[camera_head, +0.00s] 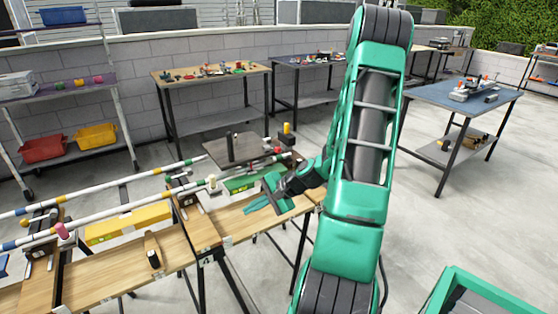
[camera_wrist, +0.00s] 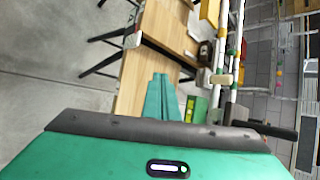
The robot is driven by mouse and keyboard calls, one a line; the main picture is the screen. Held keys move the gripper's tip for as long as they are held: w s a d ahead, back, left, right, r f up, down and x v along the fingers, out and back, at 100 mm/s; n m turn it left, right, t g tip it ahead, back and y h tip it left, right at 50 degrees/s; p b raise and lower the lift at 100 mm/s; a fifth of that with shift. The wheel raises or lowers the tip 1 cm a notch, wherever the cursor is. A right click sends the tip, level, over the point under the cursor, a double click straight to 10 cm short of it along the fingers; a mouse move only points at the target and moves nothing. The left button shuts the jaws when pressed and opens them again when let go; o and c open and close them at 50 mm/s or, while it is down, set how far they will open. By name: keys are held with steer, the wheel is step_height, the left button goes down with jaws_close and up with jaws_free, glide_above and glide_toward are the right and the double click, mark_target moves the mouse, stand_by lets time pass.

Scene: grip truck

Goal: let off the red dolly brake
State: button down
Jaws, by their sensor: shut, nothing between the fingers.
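A dark flat platform (camera_head: 236,147), probably the dolly, stands at the far end of the striped rails in the head view. A small red part (camera_head: 278,150) shows at its right edge, below a yellow-topped dark post (camera_head: 287,130); I cannot tell for sure that it is the brake. My gripper (camera_head: 256,207) is shut and empty over the wooden bench, in front of the platform and apart from the red part. Its closed green fingers also show in the wrist view (camera_wrist: 160,92). A black bar (camera_wrist: 272,131) shows there at right; no red brake is clear in that view.
Striped rails (camera_head: 120,208) run over wooden benches (camera_head: 130,268). A green level (camera_head: 243,182) lies near my gripper, a yellow box (camera_head: 128,223) farther left. A dark-handled tool (camera_head: 152,250) lies on the near bench. Open floor (camera_head: 440,225) is at right.

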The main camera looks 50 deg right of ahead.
steer(key=d+r+m+t+h, duration=0.2)
steer(key=d+m+t+h, duration=0.6)
steer(key=d+m, duration=1.1)
steer(key=d+h, duration=0.2)
steer(key=d, duration=0.1)
steer(key=shift+w+d+m, duration=0.25)
steer(key=shift+w+m, duration=0.05)
steer(key=shift+m, duration=0.1)
steer(key=shift+w, duration=0.1)
steer(key=r+x, duration=0.1)
steer(key=x, duration=0.9)
steer(key=shift+s+a+r, duration=0.25)
steer(key=shift+r, duration=0.5)
steer(key=shift+s+a+r, duration=0.2)
steer(key=shift+r, duration=0.5)
steer(key=shift+r, duration=0.1)
